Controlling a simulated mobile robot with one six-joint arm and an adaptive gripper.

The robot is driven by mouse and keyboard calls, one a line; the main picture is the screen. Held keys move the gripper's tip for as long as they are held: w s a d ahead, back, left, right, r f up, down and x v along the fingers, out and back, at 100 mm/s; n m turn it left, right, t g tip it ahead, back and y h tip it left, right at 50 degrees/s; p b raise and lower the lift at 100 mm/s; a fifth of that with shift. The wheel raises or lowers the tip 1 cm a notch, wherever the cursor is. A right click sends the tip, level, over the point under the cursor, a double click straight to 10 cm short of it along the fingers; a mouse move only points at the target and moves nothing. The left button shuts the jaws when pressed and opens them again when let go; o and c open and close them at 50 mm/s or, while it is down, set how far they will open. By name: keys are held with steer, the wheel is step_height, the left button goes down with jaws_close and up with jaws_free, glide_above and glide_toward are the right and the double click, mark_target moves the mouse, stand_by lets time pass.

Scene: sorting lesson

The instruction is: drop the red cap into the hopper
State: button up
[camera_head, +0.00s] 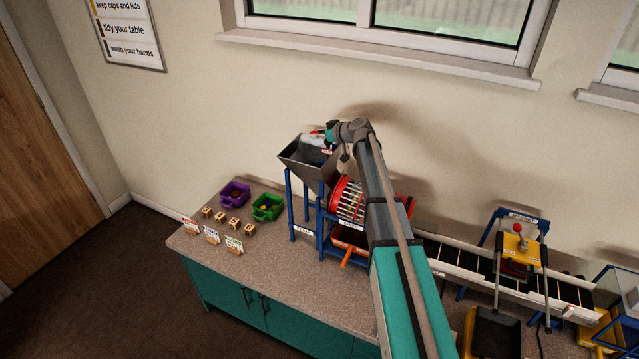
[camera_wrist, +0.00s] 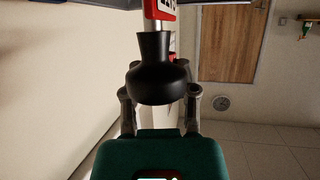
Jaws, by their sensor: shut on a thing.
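My gripper (camera_head: 325,134) is above the grey hopper (camera_head: 298,161), near its back rim. In the wrist view, my gripper (camera_wrist: 160,72) is shut on a black knob-shaped thing (camera_wrist: 162,80) with a wide body and narrower neck. A red part with a white label (camera_wrist: 160,8) shows beyond that neck, and a little red shows beside it. A small red bit (camera_head: 316,132) also shows at my gripper's left in the head view. I cannot tell whether this red is the cap. The hopper's deep interior is partly hidden.
A red-ended drum (camera_head: 348,199) and an orange tray (camera_head: 350,237) are right of the hopper. A purple bin (camera_head: 235,190) and a green bin (camera_head: 267,204) stand left on the counter. A conveyor (camera_head: 470,262) runs right. The wall is close behind.

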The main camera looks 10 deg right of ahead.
steer(key=o, duration=0.7)
steer(key=shift+r, duration=0.1)
